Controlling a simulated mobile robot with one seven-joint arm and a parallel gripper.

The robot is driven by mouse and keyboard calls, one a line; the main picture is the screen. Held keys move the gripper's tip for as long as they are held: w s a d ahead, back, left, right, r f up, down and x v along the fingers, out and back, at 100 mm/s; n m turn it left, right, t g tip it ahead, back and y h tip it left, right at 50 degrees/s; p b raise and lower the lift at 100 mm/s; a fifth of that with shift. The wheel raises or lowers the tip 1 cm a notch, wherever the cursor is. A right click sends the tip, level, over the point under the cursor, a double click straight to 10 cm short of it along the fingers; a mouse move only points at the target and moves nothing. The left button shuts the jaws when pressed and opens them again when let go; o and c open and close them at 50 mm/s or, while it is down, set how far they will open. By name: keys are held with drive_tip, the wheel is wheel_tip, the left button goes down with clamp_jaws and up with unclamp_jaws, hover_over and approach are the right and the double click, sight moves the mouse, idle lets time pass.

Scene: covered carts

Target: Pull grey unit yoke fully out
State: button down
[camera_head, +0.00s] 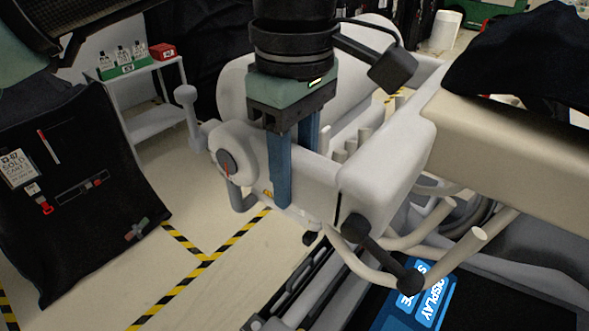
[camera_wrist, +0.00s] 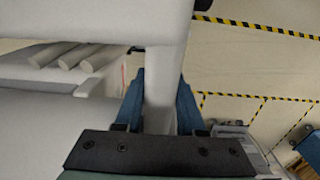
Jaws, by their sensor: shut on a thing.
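The grey unit (camera_head: 385,165) is a pale, rounded assembly in the middle of the head view, with a dial (camera_head: 228,162) at its left end. My gripper (camera_head: 296,180) points down over it, with a blue finger on each side of a pale bar that looks like the yoke (camera_head: 325,182). In the wrist view the yoke (camera_wrist: 162,80) runs between the two blue fingers, and my gripper (camera_wrist: 160,105) is shut on it. The fingers hide part of the yoke. I cannot tell how far out the yoke is.
A black-covered cart (camera_head: 85,190) stands at left, near a white shelf (camera_head: 150,110) with bottles. A beige surface (camera_head: 510,115) with black cloth is at right. A blue display label (camera_head: 425,295) lies below right. Clear floor (camera_head: 200,235) with yellow-black tape is at lower left.

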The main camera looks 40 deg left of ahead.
drive_tip(key=shift+a, duration=0.65)
drive_tip(key=c, duration=0.5)
unclamp_jaws()
drive_tip(key=shift+s+a, duration=0.1)
drive_tip(key=shift+a, duration=0.15)
drive_tip(key=shift+d, duration=0.2)
drive_tip(key=shift+r, duration=0.15)
wheel_tip(320, 180, up, 13)
drive_tip(key=p, duration=1)
drive_tip(key=shift+p, duration=0.4)
